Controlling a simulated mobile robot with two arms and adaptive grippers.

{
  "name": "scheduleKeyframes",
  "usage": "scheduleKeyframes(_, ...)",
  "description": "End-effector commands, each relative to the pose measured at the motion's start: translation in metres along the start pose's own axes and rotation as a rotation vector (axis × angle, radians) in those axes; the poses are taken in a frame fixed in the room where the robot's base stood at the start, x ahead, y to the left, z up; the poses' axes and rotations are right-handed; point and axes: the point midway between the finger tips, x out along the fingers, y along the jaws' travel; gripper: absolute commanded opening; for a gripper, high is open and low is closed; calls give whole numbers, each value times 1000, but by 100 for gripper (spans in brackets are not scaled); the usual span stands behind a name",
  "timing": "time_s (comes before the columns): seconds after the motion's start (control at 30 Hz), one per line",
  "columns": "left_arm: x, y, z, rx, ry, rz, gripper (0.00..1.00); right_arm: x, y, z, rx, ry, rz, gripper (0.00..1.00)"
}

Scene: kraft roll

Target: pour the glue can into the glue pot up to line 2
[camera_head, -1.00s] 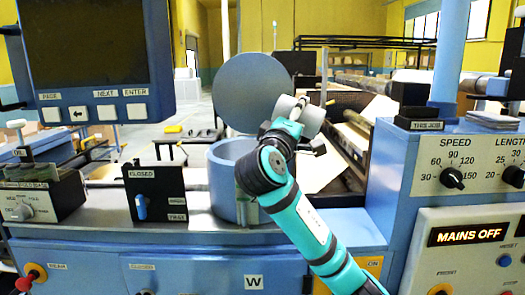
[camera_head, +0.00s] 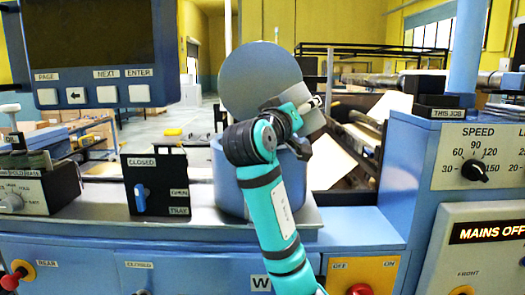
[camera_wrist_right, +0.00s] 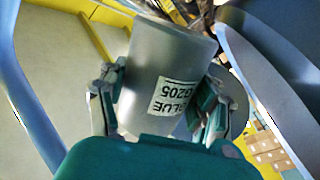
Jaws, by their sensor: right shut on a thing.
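In the head view the can (camera_head: 311,117) is tilted, above the right rim of the blue glue pot (camera_head: 228,183). The pot's round lid (camera_head: 258,78) stands up open behind it. My right arm covers part of the pot, and the pot's inside and its lines are hidden. I cannot see whether glue flows. My left gripper is not in view.
A black panel (camera_head: 157,185) with a blue lever stands left of the pot. A screen with buttons (camera_head: 100,60) rises at the left. A blue control box (camera_head: 440,150) with a speed dial stands at the right. The blue ledge (camera_head: 355,222) between is clear.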

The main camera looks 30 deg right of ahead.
Motion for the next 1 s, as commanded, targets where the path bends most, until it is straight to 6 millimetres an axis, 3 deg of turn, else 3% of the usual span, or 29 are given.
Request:
scheduleKeyframes(0.2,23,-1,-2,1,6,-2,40,2,12,22,310,-65,-1,13)
scheduleKeyframes(0.4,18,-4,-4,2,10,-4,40,5,26,20,496,-102,1,13)
scheduleKeyframes(0.57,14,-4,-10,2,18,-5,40,6,31,17,552,-114,1,13)
scheduleKeyframes(1.0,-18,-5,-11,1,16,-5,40,11,51,-14,555,-116,2,13)
